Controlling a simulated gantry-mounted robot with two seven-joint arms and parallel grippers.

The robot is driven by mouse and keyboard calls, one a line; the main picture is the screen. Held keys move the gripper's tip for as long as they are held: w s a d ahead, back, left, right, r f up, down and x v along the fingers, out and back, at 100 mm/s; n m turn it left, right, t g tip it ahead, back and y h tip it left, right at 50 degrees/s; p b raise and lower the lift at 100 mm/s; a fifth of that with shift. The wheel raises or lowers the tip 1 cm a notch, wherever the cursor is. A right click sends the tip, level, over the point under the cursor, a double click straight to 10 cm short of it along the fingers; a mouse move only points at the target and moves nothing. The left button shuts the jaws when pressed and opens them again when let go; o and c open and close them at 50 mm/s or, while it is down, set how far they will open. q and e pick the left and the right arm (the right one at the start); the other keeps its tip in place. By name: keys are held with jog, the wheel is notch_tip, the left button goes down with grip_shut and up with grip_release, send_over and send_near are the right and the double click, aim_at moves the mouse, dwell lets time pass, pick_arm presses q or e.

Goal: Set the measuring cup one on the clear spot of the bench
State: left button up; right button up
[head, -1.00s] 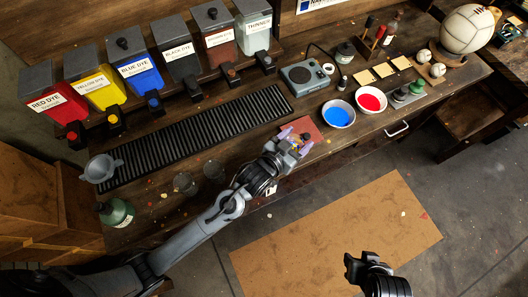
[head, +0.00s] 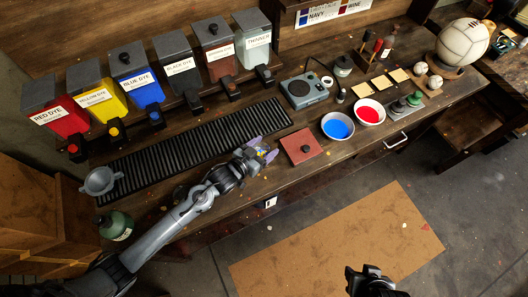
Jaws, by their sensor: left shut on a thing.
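My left gripper (head: 265,151) has purple fingertips and is over the front part of the bench (head: 330,160), left of a red-brown square plate. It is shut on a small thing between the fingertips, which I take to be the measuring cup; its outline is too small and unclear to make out. My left arm crosses the front left of the bench and hides part of its surface. My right gripper (head: 366,278) is at the bottom edge, away from the bench, and its fingers cannot be made out.
The red-brown plate (head: 302,146) with a black knob lies right of the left gripper. Bowls of blue (head: 337,126) and red (head: 369,112) dye stand further right. A black ribbed mat (head: 200,145) lies behind. A grey lugged cup (head: 100,181) and green bottle (head: 115,225) stand left.

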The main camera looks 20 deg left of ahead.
aim_at(266, 151)
pick_arm(q)
jog(key=shift+f, duration=1.65)
jog(key=shift+f, duration=0.1)
jog(key=shift+f, duration=0.1)
jog(key=o, duration=1.2)
jog(key=shift+s+r, duration=0.1)
jog(key=shift+r, duration=0.1)
jog(key=v, duration=1.2)
